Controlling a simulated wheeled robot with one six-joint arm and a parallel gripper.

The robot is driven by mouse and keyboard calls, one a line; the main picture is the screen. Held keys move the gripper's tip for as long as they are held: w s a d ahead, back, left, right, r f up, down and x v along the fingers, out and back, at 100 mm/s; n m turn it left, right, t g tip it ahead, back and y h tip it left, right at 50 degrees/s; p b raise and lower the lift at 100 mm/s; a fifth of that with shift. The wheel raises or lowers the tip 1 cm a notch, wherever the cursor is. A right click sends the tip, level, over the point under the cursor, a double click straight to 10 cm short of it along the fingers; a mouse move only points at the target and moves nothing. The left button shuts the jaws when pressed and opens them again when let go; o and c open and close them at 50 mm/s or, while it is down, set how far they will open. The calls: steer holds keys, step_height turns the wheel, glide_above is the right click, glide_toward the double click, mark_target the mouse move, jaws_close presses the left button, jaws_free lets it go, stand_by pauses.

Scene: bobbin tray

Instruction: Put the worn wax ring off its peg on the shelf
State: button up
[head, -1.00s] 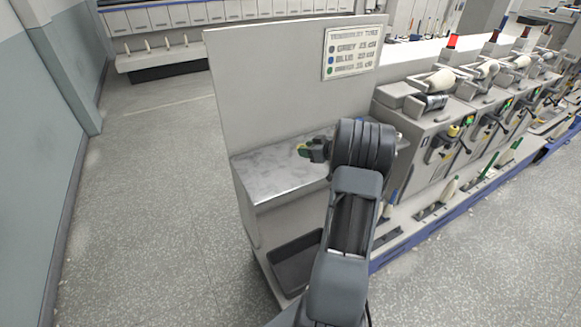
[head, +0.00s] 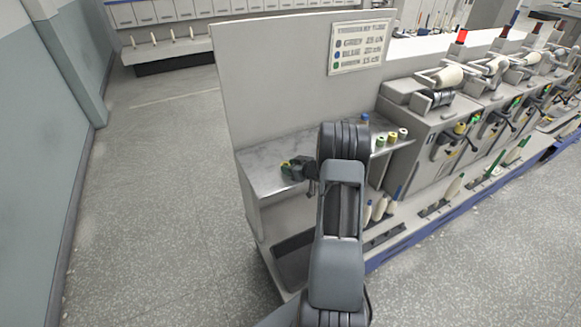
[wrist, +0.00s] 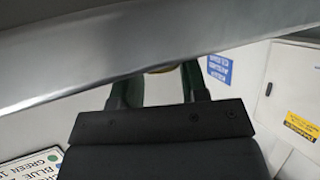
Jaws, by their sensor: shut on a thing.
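My gripper (head: 287,168) is low over the left part of the grey shelf (head: 256,178), in front of the upright panel. It is shut on a small yellowish thing, likely the worn wax ring, of which little shows. In the wrist view a thin yellow sliver of the ring (wrist: 160,69) shows between the two dark green fingers, and the grey slab edge hides the rest. I cannot tell whether the ring touches the shelf. The peg is not clearly visible.
Several small coloured spools (head: 392,139) and a blue-topped one (head: 365,120) stand at the shelf's right end. Winding machines (head: 430,120) line the right. A dark tray (head: 292,262) lies below the shelf. A sign (head: 361,47) hangs on the panel (head: 270,85). The shelf's left part looks clear.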

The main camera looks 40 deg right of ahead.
steer(key=shift+f, duration=0.15)
steer(key=shift+f+b, duration=0.35)
steer(key=shift+f, duration=0.15)
steer(key=shift+s, duration=0.1)
steer(key=o, duration=0.9)
steer(key=shift+a+f, duration=0.1)
steer(key=shift+f, duration=0.1)
steer(key=shift+r, duration=0.1)
